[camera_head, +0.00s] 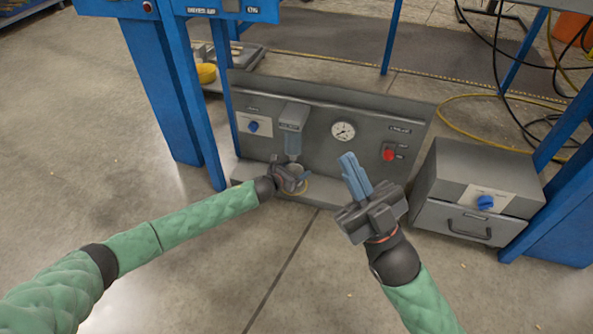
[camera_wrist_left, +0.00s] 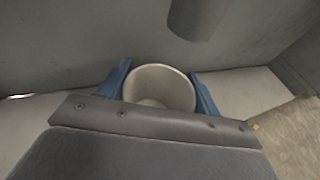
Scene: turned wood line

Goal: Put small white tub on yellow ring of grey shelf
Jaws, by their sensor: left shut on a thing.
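The small white tub (camera_wrist_left: 160,72) is between the two blue fingers of my left gripper (camera_wrist_left: 160,92) in the left wrist view; the gripper is shut on it. Its open top faces the camera. In the head view my left gripper (camera_head: 292,180) is low over the grey shelf (camera_head: 345,200), below the hanging grey cylinder, and partly hides the tub. A bit of the yellow ring (camera_head: 305,187) shows beside the gripper. I cannot tell whether the tub touches the shelf. My right gripper (camera_head: 355,178) is empty, raised to the right, its blue fingers together.
The grey cylinder (camera_head: 293,125) hangs from the panel just above the left gripper. The panel carries a gauge (camera_head: 342,131), a red knob (camera_head: 388,154) and a blue knob (camera_head: 253,126). A grey drawer box (camera_head: 470,195) stands at right. A blue post (camera_head: 205,120) rises at left.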

